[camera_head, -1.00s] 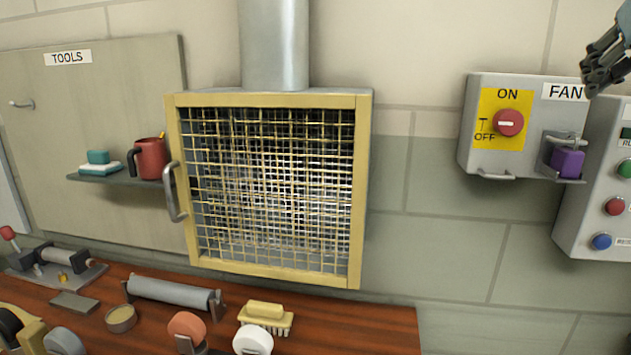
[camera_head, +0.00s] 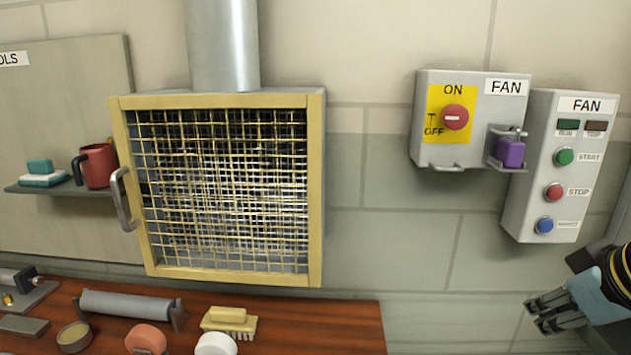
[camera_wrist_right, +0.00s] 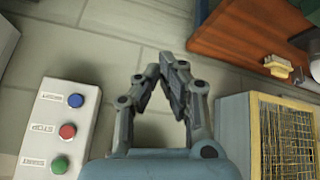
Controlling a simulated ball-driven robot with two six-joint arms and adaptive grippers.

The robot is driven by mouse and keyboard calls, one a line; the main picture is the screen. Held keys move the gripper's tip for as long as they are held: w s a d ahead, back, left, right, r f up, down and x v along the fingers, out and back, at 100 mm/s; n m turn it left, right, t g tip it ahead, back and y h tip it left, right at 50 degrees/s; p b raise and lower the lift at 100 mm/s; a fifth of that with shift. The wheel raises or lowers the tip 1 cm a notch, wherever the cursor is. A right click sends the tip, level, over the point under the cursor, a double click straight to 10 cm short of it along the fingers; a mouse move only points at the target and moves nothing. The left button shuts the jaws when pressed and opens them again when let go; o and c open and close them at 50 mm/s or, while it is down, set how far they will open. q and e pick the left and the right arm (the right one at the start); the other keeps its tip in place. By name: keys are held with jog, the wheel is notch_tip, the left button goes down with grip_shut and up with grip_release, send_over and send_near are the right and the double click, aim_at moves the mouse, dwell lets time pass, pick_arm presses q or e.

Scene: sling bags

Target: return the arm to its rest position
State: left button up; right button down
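My right gripper (camera_head: 541,316) is at the lower right of the head view, below the fan control box and in front of the wall. In the right wrist view its dark fingers (camera_wrist_right: 158,70) lean together, with their tips close to each other and nothing between them. My left gripper is in neither view. The rotary switch box (camera_head: 475,90) has its red knob (camera_head: 455,117) turned crosswise, near the ON and OFF marks. A purple padlock (camera_head: 511,154) hangs at its lower right corner.
The fan button box (camera_head: 540,224) is above my right gripper. A mesh guard (camera_head: 315,190) with a yellow frame is on the wall. The wooden bench (camera_head: 345,318) below holds a brush (camera_head: 229,320), a roller (camera_head: 127,305) and other items. The space between bench and right gripper is clear.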

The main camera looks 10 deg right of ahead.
jog(key=s+a+f+g, duration=0.3)
jog(key=s+a+f, duration=0.3)
jog(key=s+a, duration=0.55)
notch_tip(320, 180, down, 36)
jog(key=s+d+g+b, duration=0.1)
jog(key=s+d+b, duration=0.15)
jog(key=b, duration=0.85)
jog(key=s+f+b, duration=0.4)
jog(key=s+f, duration=0.5)
jog(key=f, duration=0.4)
jog(key=s+d+f+g+b, duration=0.1)
jog(key=s+f+b, duration=0.4)
jog(key=s+f, duration=0.4)
notch_tip(320, 180, down, 5)
jog(key=shift+s+d+r+g, duration=0.1)
jog(key=shift+s+d+g, duration=0.05)
jog(key=shift+s+g, duration=0.2)
